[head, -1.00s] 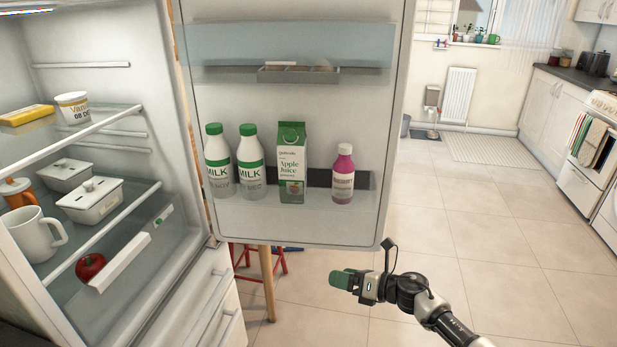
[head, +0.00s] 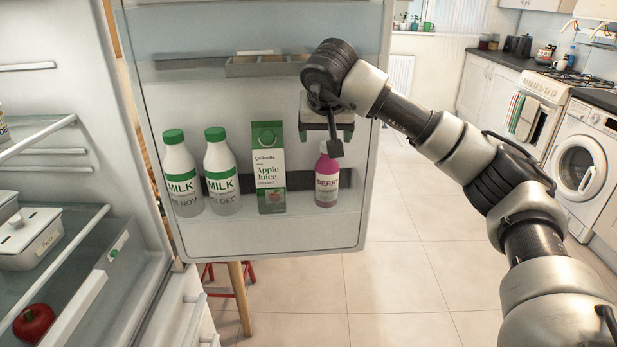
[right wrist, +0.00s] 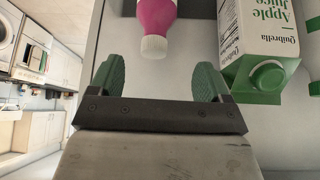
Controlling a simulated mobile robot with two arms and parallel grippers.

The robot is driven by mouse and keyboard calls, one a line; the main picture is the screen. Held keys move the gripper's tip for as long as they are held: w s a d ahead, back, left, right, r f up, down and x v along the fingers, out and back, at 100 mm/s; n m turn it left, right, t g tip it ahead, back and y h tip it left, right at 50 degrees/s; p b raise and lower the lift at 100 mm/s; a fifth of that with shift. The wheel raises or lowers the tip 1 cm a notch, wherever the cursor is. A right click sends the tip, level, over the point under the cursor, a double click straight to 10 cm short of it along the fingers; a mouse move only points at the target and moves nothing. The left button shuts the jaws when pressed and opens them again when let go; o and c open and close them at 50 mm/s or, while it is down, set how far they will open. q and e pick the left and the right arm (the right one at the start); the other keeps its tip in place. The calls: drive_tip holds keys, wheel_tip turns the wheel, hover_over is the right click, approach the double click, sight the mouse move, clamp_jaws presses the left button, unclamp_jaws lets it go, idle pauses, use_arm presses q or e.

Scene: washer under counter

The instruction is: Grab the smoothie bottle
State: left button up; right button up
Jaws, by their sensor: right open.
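The smoothie bottle (head: 327,183) is pink with a white cap and a berry label. It stands upright on the fridge door shelf, right of the apple juice carton. My right gripper (head: 331,138) is in front of the door at the height of the bottle's top and partly hides the cap. In the right wrist view the bottle (right wrist: 156,22) lies ahead of the open green fingers (right wrist: 158,80), roughly between them, with nothing held. My left gripper is not in view.
The apple juice carton (head: 270,170) stands close left of the bottle, beside two milk bottles (head: 221,172). An upper door rack (head: 265,66) is above. The door's right edge is near the bottle. Fridge shelves are at left; open floor (head: 430,230) is at right.

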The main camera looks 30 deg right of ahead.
hover_over(327, 175)
drive_tip(key=w+d, duration=0.1)
drive_tip(key=w, duration=0.1)
wheel_tip(327, 175, down, 5)
drive_tip(key=shift+d+f+p, duration=0.15)
drive_tip(key=shift+f+p, duration=0.05)
drive_tip(key=shift+p, duration=0.2)
drive_tip(key=shift+d+f, duration=0.15)
drive_tip(key=shift+f, duration=0.15)
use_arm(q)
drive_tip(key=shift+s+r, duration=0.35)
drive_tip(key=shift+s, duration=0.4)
use_arm(e)
drive_tip(key=shift+w, duration=0.1)
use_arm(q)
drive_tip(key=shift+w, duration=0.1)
use_arm(e)
drive_tip(key=shift+c, duration=1.3)
clamp_jaws()
